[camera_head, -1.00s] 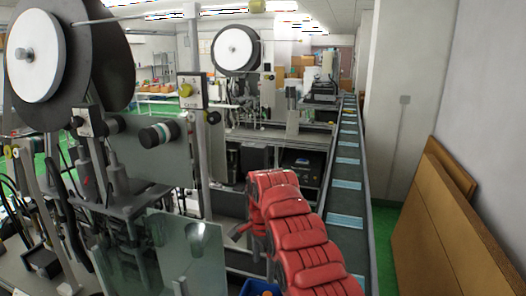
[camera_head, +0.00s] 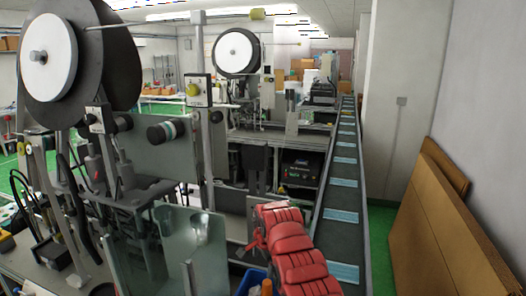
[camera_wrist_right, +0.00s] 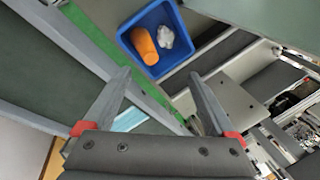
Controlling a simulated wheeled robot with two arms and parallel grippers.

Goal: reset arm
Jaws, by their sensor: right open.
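My right arm (camera_head: 290,250) is red and padded and comes up from the bottom middle of the head view, beside the conveyor. Its jaws are hard to make out there. In the right wrist view my right gripper (camera_wrist_right: 160,80) has its two grey fingers spread wide, with nothing between them. Part of a light blue mask (camera_wrist_right: 130,119) shows below, behind the fingers and apart from them. My left arm and gripper are not in view.
A conveyor (camera_head: 345,205) carries several blue masks along the right. A blue bin (camera_wrist_right: 124,36) holds an orange cylinder (camera_wrist_right: 145,45) and a white crumpled item (camera_wrist_right: 165,37). A machine with a large reel (camera_head: 75,60) fills the left. Brown boards (camera_head: 440,240) lean on the right wall.

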